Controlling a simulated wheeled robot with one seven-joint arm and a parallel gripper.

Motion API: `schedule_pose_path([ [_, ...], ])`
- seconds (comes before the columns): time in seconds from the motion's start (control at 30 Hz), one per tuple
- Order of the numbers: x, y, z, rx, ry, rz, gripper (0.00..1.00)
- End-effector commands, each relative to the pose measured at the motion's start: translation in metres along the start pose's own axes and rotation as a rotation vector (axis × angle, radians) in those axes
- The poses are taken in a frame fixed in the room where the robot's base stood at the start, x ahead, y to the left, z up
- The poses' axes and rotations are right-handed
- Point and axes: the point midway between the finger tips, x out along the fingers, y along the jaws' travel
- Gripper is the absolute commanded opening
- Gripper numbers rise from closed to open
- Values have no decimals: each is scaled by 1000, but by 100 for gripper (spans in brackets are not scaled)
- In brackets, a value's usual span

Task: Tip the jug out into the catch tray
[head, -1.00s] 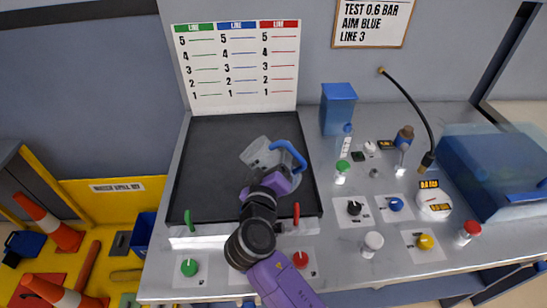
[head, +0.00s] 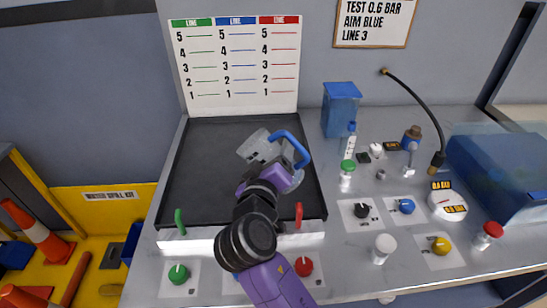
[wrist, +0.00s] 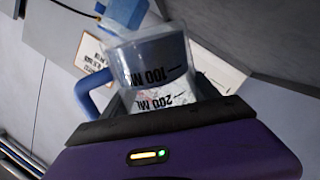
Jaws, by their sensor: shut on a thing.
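The clear jug (head: 257,148) with a blue handle (head: 291,146) is held over the black catch tray (head: 205,145). It is tilted, with its mouth toward the upper left in the head view. My gripper (head: 268,176) is shut on the jug's body. In the wrist view the jug (wrist: 152,62) shows its 100 ml and 200 ml marks, and its blue handle (wrist: 88,92) is at the left. I cannot tell whether liquid remains in the jug. No stream of liquid shows. My gripper hides part of the jug and of the tray.
A green lever (head: 180,221) and a red lever (head: 299,216) stand at the tray's front edge. Right of the tray are a blue box (head: 341,112), a green-capped bottle (head: 347,178), several knobs and a black hose (head: 424,118). A line chart (head: 237,65) stands behind.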

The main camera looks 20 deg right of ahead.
Motion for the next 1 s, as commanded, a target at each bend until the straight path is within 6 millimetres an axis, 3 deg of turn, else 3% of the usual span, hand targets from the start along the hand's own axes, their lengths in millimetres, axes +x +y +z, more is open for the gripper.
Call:
schedule_pose_path([
  [1.0,-3,13,-13,-188,-29,0,17],
])
